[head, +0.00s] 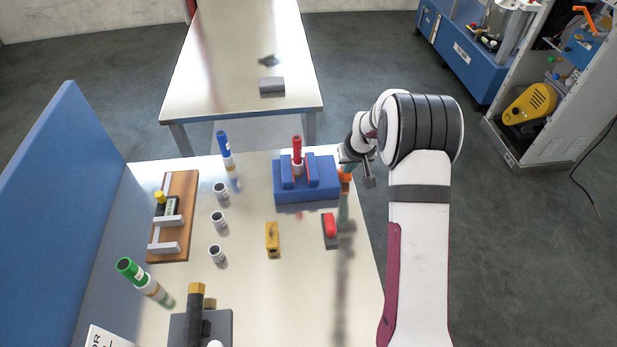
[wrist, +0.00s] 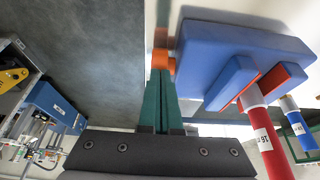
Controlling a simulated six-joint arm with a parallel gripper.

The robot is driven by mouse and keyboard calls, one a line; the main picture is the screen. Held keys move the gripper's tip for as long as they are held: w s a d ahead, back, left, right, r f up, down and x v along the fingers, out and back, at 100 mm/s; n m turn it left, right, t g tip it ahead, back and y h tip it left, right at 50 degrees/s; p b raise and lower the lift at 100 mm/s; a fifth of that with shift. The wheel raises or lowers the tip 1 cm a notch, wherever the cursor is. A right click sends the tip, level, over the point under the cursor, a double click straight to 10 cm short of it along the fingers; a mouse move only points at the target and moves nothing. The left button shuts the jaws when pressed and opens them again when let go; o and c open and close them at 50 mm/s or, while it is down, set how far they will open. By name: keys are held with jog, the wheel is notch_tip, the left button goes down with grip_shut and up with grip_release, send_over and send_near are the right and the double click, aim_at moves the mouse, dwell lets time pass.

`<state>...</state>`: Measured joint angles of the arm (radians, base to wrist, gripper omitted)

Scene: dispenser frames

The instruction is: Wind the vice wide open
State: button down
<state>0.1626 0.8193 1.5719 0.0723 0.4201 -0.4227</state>
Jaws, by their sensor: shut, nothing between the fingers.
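The blue vice (head: 305,192) stands at the far right of the near table. It also shows in the wrist view (wrist: 240,50). A red tube with a white label (head: 297,149) stands upright between its red-faced jaws; the wrist view shows the tube (wrist: 262,130) too. The vice's orange handle (head: 346,177) is on its right side, and at the upper middle of the wrist view (wrist: 163,63). My gripper (wrist: 161,78) has its teal fingers shut and empty, with the tips at the handle. I cannot tell whether they touch it.
A blue tube (head: 224,147) stands left of the vice. Several grey-white cups, a yellow block (head: 272,240) and a red-topped block (head: 330,230) stand in front. A wooden rack (head: 183,190) lies at left, near a blue partition (head: 65,190). A second table (head: 250,50) is behind.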

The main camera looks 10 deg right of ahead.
jog(key=shift+r, duration=0.9)
jog(key=shift+w, duration=1.55)
